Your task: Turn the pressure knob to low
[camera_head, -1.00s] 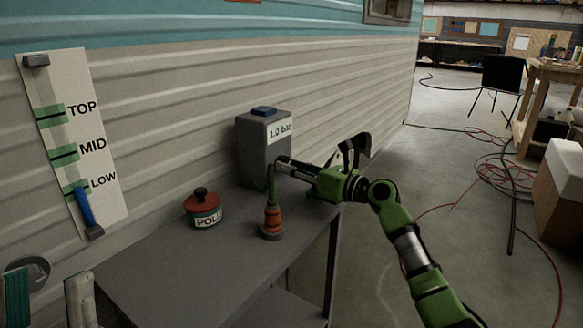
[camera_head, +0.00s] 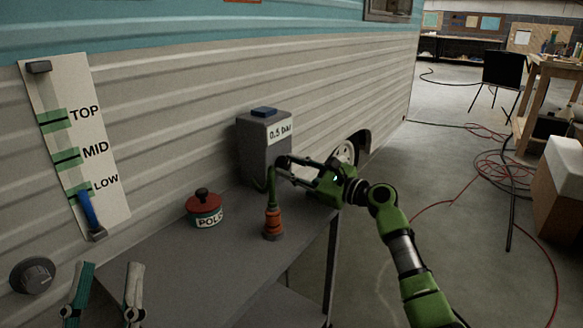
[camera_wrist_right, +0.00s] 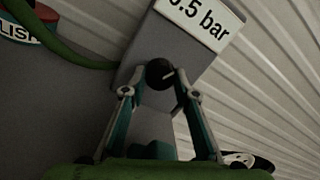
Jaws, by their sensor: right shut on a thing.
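The grey pressure box (camera_head: 256,150) stands at the back of the dark shelf, against the camper wall. Its label (camera_head: 280,131) reads 0.5 bar. In the right wrist view the small black knob (camera_wrist_right: 159,72), with a white mark, sits on the box's face. My right gripper (camera_wrist_right: 160,82) is shut on the knob, one finger on either side; in the head view the right gripper (camera_head: 284,172) reaches the box from the right and hides the knob. My left gripper (camera_head: 104,308) is at the lower left, its two fingers apart and empty.
A gauge board (camera_head: 75,145) marked TOP, MID and LOW hangs on the wall. A round dark dial (camera_head: 33,275) is below it. A red-lidded polish tin (camera_head: 204,209) and an orange tool (camera_head: 273,222) with a green hose stand on the shelf (camera_head: 190,270).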

